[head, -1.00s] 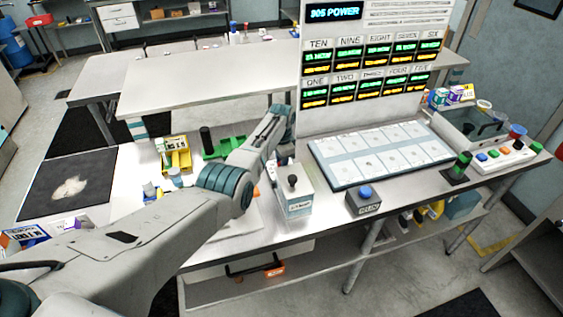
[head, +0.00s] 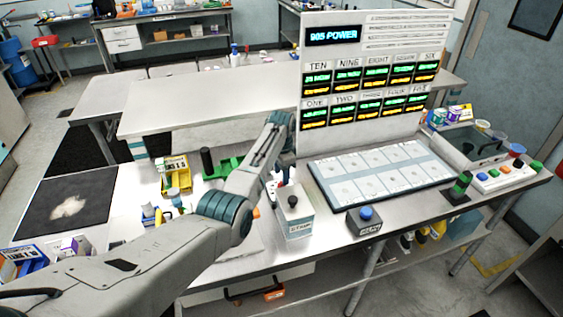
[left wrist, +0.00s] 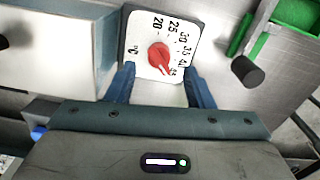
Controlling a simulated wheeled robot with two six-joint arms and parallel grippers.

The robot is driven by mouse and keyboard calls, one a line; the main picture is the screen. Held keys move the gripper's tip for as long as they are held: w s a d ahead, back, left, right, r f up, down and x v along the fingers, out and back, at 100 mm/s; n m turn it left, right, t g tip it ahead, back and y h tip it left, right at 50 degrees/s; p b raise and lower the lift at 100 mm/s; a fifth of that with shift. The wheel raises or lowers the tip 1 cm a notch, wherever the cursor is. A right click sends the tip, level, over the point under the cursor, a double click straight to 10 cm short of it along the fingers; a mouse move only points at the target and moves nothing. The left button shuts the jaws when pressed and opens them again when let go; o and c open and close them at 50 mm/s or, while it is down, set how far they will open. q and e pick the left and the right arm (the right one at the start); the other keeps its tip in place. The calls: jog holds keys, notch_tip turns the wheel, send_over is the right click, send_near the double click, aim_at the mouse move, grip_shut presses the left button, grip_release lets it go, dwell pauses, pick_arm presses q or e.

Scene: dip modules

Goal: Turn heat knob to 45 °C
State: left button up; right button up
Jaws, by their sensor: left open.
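The red heat knob (left wrist: 160,56) sits on a white dial plate (left wrist: 141,35) with a dark border, marked in °C from 20 upward. Its pointer end is toward the lower right of the dial, close to the last mark, which is partly covered and hard to read. My left gripper (left wrist: 160,85) is open, with one blue finger on each side of the plate's lower part. The knob lies just beyond the fingertips, and I see no grip on it. In the head view my left forearm (head: 262,160) hides the knob. My right gripper is not in view.
A white box with a black-topped lever (head: 294,215) stands right of my left wrist. A blue-button box (head: 364,222) is at the front edge. A green holder (head: 222,168) with a black cylinder (head: 207,161) is behind my arm. A display panel (head: 400,138) rises behind.

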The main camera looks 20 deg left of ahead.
pick_arm(q)
notch_tip(320, 180, up, 6)
jog(key=b, duration=0.1)
jog(key=shift+r+b, duration=0.15)
jog(key=shift+b, duration=0.25)
